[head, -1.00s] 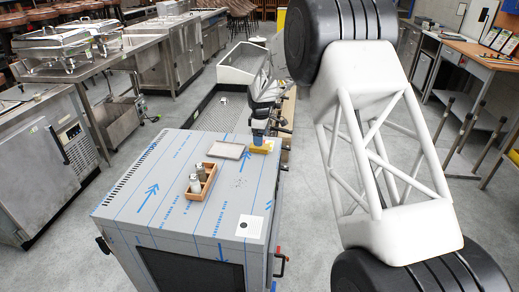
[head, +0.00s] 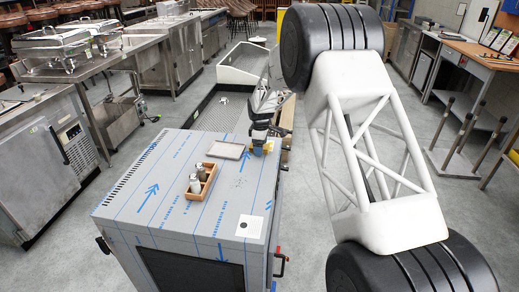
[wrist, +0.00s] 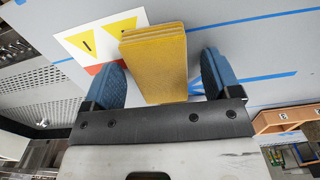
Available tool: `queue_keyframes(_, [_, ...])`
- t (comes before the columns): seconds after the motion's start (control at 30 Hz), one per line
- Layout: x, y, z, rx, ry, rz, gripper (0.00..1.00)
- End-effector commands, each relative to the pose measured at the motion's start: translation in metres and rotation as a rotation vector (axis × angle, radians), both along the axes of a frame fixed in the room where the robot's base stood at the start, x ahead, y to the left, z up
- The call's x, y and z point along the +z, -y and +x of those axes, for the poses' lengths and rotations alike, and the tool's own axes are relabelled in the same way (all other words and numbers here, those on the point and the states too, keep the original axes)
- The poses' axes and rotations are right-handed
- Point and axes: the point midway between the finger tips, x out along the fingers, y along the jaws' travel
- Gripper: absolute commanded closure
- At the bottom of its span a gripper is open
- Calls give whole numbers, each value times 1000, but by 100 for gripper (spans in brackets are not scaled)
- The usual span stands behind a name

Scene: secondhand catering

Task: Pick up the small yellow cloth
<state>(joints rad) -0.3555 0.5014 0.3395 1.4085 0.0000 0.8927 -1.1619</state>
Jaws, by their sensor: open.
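The small yellow cloth (wrist: 158,55) looks like a thick folded block with layered edges. In the wrist view it stands out between the two blue fingers of my gripper (wrist: 165,72), with a gap on each side. The fingers are apart and I see no grip on the cloth. In the head view my gripper (head: 258,139) is low over the far right corner of the film-covered steel cabinet top (head: 175,205). Only a small part of the cloth (head: 269,147) shows there; my gripper hides the rest.
A wooden caddy (head: 210,181) with shakers stands nearer. A white label (head: 250,226) is near the front right. A warning sticker (wrist: 72,40) lies beside the cloth. The cabinet top's left part is clear.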

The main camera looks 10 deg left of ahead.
Motion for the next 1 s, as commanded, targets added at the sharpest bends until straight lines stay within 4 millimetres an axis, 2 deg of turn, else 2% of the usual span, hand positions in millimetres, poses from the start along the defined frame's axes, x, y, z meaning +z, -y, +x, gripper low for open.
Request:
queue_keyframes(0.4, [0,0,0,0,0,0,17])
queue_keyframes(0.77, [0,0,0,0,0,0,70])
queue_keyframes(1.0, [1,0,0,0,1,0,70])
